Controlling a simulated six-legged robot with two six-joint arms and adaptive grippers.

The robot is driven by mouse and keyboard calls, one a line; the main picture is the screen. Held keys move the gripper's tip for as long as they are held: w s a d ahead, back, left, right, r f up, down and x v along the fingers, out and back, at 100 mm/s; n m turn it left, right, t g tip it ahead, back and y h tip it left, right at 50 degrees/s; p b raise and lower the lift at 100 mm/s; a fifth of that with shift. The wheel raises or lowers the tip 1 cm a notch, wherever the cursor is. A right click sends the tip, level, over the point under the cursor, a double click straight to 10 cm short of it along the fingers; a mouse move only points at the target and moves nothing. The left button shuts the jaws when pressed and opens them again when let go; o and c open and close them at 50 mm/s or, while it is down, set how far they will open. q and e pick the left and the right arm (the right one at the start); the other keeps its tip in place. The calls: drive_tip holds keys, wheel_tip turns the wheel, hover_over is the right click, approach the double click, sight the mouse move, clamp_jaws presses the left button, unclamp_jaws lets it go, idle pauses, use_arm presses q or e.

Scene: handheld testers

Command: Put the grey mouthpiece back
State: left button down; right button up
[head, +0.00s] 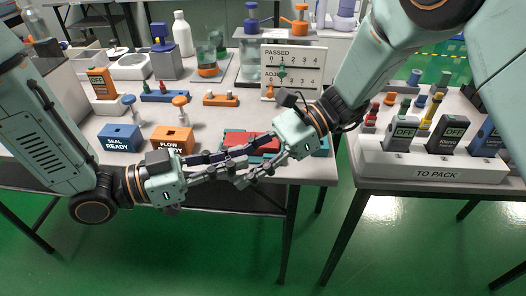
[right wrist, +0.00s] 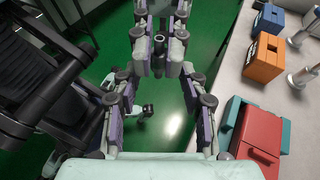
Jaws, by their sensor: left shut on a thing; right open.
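My left gripper (head: 243,153) reaches in from the left, over the bench's front edge. It is shut on a small grey piece (right wrist: 158,62), mostly hidden between its fingers; it looks like the grey mouthpiece, but its outline is unclear. My right gripper (head: 243,176) comes from the right and faces the left one. In the right wrist view its fingers (right wrist: 158,92) are spread apart, with the left fingertips just beyond and between them. No contact between right fingers and the piece can be made out.
Red and teal cases (right wrist: 252,135) lie on the bench close by. Blue (head: 119,138) and orange (head: 170,139) marked boxes stand further left. A white TO PACK rack (head: 440,172) with dark testers stands on the right table. A gap separates the tables.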

drive_tip(key=shift+s+a+f, duration=0.25)
drive_tip(key=shift+a, duration=0.2)
clamp_jaws()
use_arm(q)
drive_tip(key=c, duration=1.3)
unclamp_jaws()
drive_tip(key=shift+a, duration=0.15)
